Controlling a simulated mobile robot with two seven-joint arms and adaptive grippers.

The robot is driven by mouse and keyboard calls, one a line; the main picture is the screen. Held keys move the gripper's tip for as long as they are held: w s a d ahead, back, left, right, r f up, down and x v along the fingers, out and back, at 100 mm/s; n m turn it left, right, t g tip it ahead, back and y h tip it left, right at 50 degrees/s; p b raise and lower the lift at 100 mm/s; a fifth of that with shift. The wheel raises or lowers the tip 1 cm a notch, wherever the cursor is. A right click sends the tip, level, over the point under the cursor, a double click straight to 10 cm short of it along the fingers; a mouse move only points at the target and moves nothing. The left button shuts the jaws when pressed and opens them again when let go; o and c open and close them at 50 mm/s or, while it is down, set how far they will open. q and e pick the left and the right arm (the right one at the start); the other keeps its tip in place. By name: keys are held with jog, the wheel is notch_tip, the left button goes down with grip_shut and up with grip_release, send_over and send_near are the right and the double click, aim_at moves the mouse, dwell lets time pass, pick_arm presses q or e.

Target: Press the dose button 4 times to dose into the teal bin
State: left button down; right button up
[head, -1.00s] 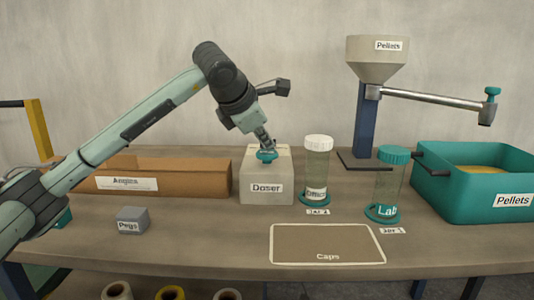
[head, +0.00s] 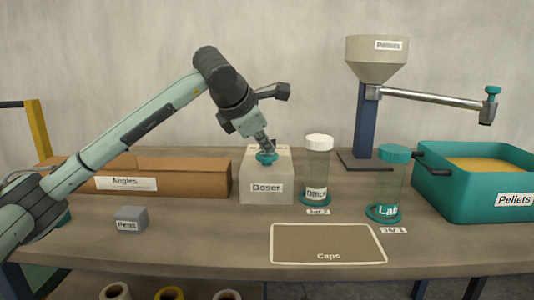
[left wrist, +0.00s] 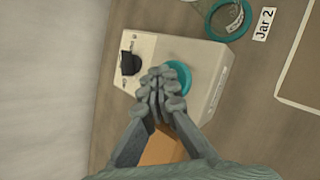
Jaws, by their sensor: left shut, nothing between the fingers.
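The doser (head: 266,188) is a pale box labelled "Doser" in the middle of the bench, with a teal dose button (head: 267,160) on top. My left gripper (head: 265,149) is shut and empty, its fingertips pointing down at the button. In the left wrist view the fingertips (left wrist: 162,82) overlap the teal button (left wrist: 178,72); I cannot tell whether they touch it. A black knob (left wrist: 131,63) sits beside the button on the doser (left wrist: 207,60). The teal bin (head: 480,203), labelled "Pellets", stands at the right and holds yellowish material. My right gripper is not in view.
Two jars stand right of the doser: a white-lidded one (head: 318,168) and a teal-lidded one (head: 389,182). A pellet hopper (head: 375,60) with a long spout arm stands behind. An "Angles" box (head: 180,173) and a grey "Pegs" block (head: 131,219) are left. The "Caps" area (head: 327,243) is empty.

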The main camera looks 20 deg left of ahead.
aim_at(265, 155)
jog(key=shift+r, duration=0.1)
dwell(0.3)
pick_arm(q)
jog(key=shift+r+p, duration=0.65)
jog(key=shift+r, duration=0.25)
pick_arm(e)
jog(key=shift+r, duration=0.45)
pick_arm(q)
jog(key=shift+r+p, duration=1.6)
jog(key=shift+r, duration=0.9)
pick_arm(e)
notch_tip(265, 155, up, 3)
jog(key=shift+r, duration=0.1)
